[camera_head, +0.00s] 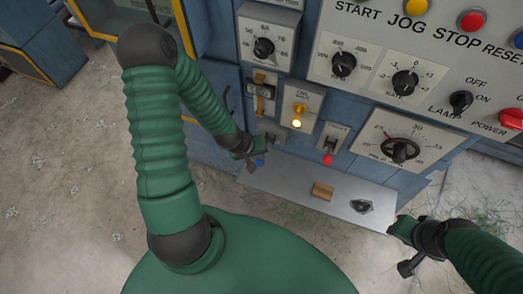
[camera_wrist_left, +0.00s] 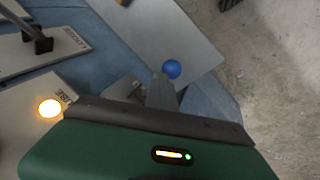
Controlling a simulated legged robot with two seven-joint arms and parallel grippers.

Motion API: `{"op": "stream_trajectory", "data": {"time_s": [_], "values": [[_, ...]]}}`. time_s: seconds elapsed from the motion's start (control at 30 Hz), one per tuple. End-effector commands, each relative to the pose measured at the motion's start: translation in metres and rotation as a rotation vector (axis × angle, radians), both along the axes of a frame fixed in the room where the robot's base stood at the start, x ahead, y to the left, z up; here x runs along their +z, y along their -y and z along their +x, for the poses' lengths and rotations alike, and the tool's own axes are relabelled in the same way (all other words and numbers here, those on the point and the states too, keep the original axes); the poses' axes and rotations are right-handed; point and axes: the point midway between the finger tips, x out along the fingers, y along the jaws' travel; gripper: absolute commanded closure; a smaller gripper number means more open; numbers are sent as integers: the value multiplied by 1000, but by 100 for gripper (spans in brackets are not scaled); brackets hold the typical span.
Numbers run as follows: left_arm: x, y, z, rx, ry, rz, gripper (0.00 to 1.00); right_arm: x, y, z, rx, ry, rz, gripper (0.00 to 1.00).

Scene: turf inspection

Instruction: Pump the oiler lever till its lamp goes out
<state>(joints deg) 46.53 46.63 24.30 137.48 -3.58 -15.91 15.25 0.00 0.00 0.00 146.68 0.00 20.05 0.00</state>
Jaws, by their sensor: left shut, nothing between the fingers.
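The lube lamp (camera_head: 296,123) glows yellow on its small plate; it is also lit in the left wrist view (camera_wrist_left: 50,107). A lever with a blue ball knob (camera_head: 260,162) sits low on the cabinet, left of the lamp. The blue knob also shows in the left wrist view (camera_wrist_left: 171,69), just past the fingertips. My left gripper (camera_head: 251,167) is shut and empty beside the blue knob; I cannot tell whether it touches. The lever's shaft is mostly hidden by the gripper. My right gripper (camera_head: 404,248) is low at the right, away from the levers; its jaws are unclear.
A second lever with a red ball knob (camera_head: 327,159) stands right of the lamp. Below is a pale metal shelf (camera_head: 290,179) with a wooden block (camera_head: 322,191) and a dark metal piece (camera_head: 361,206). Dials and switches fill the panel above.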

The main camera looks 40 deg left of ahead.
Motion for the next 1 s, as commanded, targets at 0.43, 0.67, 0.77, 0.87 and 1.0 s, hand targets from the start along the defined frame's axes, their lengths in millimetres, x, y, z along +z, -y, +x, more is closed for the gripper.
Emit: {"op": "stream_trajectory", "data": {"time_s": [0.43,0.67,0.77,0.87,1.0], "values": [[-6,1,-4,0,-4,-1,100,-4,0,0,0,0,0,67],[-9,1,-5,-1,-5,-2,100,-6,0,0,0,0,0,67],[-10,2,-6,-1,-5,-2,100,-7,0,0,0,0,0,67],[-11,2,-6,-1,-5,-2,100,-7,0,0,0,0,0,67],[-12,2,-7,-1,-5,-2,100,-8,0,0,0,0,0,67]]}}
